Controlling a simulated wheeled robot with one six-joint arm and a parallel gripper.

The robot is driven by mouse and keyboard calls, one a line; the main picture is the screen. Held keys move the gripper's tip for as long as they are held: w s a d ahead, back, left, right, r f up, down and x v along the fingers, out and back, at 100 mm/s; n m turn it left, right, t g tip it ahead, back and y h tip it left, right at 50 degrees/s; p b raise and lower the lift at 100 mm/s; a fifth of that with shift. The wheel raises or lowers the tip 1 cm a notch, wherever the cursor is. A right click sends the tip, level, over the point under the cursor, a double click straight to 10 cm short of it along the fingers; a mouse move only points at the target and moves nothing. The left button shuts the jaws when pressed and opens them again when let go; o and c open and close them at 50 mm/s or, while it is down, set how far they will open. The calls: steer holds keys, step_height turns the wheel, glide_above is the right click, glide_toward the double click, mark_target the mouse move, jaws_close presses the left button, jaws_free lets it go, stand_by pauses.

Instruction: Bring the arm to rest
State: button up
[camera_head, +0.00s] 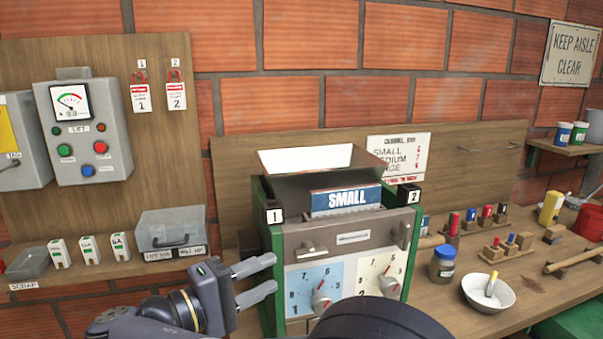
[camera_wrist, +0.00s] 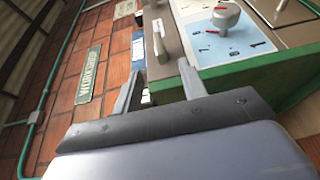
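My gripper (camera_head: 268,280) shows at the lower middle of the head view, in front of the left side of the green and grey machine (camera_head: 345,240). Its two fingers are spread apart with nothing between them. In the wrist view the open fingers (camera_wrist: 165,90) also stand apart, and the machine's panel (camera_wrist: 225,45) with a dial lies beyond them to the right. The machine carries a "SMALL" plate (camera_head: 347,199), a hopper on top and two dials below. My arm lies low along the bottom of the head view and hides part of the machine's lower front.
A control box (camera_head: 85,130) with a gauge and buttons hangs at the left, above a shelf with fuse-like blocks (camera_head: 90,249) and a clear cover (camera_head: 170,230). On the bench at the right are a jar (camera_head: 443,266), a white bowl (camera_head: 488,296) and several colored-handled tools (camera_head: 487,215).

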mark_target(307, 253)
steer(key=p+x, duration=0.1)
steer(key=x, duration=0.9)
steer(key=shift+d+r+p, duration=0.1)
steer(key=shift+d+p, duration=0.1)
steer(key=shift+p, duration=0.1)
steer(key=shift+a+r+g+y+p, duration=0.15)
steer(key=shift+g+y+p, duration=0.15)
steer(key=shift+p, duration=0.1)
steer(key=shift+s+r+m+g+y+p, duration=0.1)
steer(key=shift+m+g+y+p, duration=0.4)
steer(key=shift+y+p, duration=0.1)
steer(key=m+g+y+p, duration=0.1)
steer(key=y+p, duration=0.1)
steer(key=y, duration=0.1)
steer(key=shift+g+p, duration=0.35)
steer(key=shift+g, duration=0.05)
steer(key=shift+y, duration=0.6)
steer(key=shift+f, duration=0.2)
